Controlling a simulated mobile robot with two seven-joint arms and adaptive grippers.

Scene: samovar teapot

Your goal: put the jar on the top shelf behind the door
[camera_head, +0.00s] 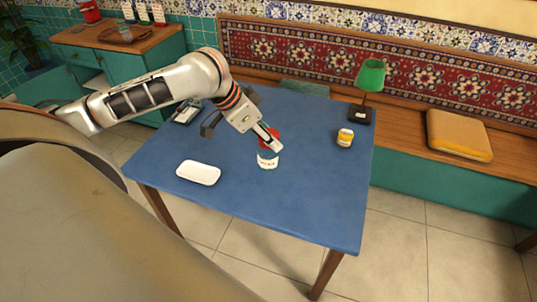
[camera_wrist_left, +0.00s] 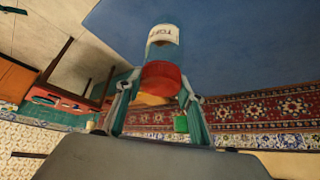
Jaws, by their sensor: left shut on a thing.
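The jar (camera_head: 267,161) has a teal body, a white label and a red lid, and it is at the middle of the blue table. My left gripper (camera_head: 270,141) comes down from above and is shut on the jar near its lid. In the left wrist view the jar (camera_wrist_left: 164,38) and its red lid (camera_wrist_left: 161,75) are between the fingers (camera_wrist_left: 158,88). I cannot tell whether its base touches the table. A teal cabinet (camera_head: 130,68) stands at the back left, with an open part low on its left side. Its top shelf is not clearly visible. My right gripper is not in view.
On the blue table (camera_head: 300,205) are a white dish (camera_head: 198,173), a yellow jar (camera_head: 345,138), a green lamp (camera_head: 370,76) and a dark object (camera_head: 186,111). A bench with an orange cushion (camera_head: 458,135) runs behind. The table's front right is clear.

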